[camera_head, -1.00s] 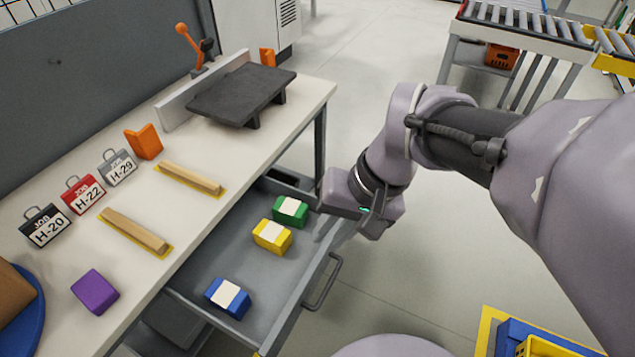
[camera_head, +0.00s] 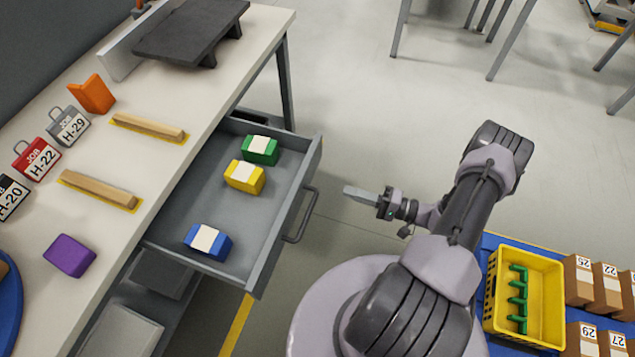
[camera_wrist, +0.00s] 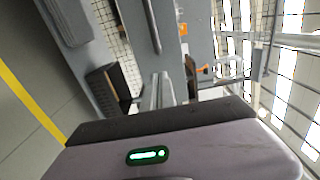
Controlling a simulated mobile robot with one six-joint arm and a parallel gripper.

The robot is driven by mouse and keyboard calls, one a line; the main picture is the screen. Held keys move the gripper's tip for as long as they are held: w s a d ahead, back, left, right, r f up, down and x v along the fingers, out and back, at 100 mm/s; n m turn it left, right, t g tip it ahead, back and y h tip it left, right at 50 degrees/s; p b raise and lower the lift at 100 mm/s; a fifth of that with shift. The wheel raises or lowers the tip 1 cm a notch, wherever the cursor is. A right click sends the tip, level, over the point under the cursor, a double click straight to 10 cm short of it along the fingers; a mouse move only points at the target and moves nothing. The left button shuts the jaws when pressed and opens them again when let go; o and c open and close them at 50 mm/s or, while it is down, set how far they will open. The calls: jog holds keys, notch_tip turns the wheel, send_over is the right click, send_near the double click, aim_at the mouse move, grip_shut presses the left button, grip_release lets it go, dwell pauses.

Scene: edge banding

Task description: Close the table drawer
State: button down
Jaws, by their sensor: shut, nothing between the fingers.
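The table drawer (camera_head: 205,234) is pulled open from under the white-topped workbench (camera_head: 190,100). It holds a green block (camera_head: 261,150), a yellow block (camera_head: 245,177) and a blue block (camera_head: 208,242), each with a white label. The drawer's bar handle (camera_head: 303,216) is on its front face. My gripper (camera_head: 349,191) is shut and empty, in front of the drawer and to the right of the handle, apart from it. In the wrist view, my closed fingers (camera_wrist: 157,92) point toward grey furniture with a vertical bar.
On the bench are a purple block (camera_head: 70,256), wooden strips (camera_head: 149,127), job tags (camera_head: 37,159) and a dark plate (camera_head: 191,30). A yellow crate (camera_head: 525,297) and several numbered boxes (camera_head: 599,290) are at the lower right.

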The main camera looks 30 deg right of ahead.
aim_at(307, 180)
jog(key=b+x, duration=0.2)
jog(key=x, duration=0.8)
jog(key=shift+w+a, duration=0.15)
jog(key=shift+a, duration=0.05)
jog(key=shift+w+a, duration=0.1)
